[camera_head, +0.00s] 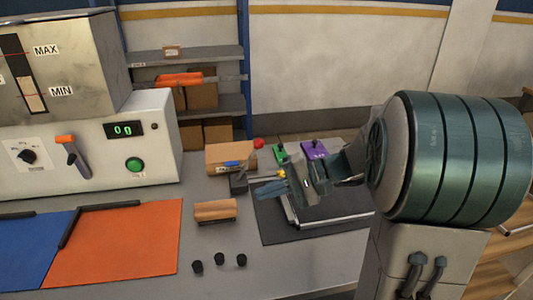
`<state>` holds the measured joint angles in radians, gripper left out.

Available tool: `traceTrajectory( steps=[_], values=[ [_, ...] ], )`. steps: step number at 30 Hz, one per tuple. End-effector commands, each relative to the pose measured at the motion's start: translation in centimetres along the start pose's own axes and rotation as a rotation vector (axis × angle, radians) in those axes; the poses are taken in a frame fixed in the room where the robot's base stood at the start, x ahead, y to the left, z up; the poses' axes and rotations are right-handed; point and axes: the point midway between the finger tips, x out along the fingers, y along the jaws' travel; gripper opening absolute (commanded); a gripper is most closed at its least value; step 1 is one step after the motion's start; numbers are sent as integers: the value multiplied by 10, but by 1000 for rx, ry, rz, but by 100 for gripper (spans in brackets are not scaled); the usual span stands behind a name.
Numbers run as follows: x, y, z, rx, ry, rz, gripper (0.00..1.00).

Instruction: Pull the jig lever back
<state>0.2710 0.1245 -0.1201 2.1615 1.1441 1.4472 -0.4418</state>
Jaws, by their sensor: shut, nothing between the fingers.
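A jig (239,184) with dark metal parts sits on the grey bench right of centre. A red ball knob (258,143), which looks like the jig lever's end, shows behind it; the lever's shaft is mostly hidden. My gripper (288,184) reaches in from the right, over the dark mat beside the jig. It is shut and holds nothing. The knob is behind and left of the fingers, apart from them in the picture. I cannot tell whether the fingertips touch any part of the jig.
A wooden block (215,210) and several black knobs (220,261) are in front. Green (281,153) and purple (313,149) pieces stand behind my gripper.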

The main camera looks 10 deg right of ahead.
Motion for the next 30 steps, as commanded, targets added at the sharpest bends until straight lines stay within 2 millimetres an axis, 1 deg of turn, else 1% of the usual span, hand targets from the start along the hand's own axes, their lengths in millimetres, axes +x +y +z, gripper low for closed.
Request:
traceTrajectory(
  steps=[1, 2, 3, 6, 9, 12, 15, 18, 26, 30],
  values=[
    [-2, 10, -30, 18, 25, -107, 0],
    [-7, 9, -44, 19, 42, -171, 0],
    [-15, 9, -62, 16, 69, -254, 0],
    [-37, 12, -104, -4, 143, -433, 0],
    [-59, 18, -134, -32, 217, -565, 0],
    [-76, 23, -153, -57, 272, -649, 0],
    [-86, 26, -162, -72, 302, -691, 0],
    [-89, 25, -165, -79, 313, -705, 0],
    [-88, 24, -164, -78, 312, -704, 0],
    [-82, 19, -166, -78, 309, -703, 0]
  ],
)
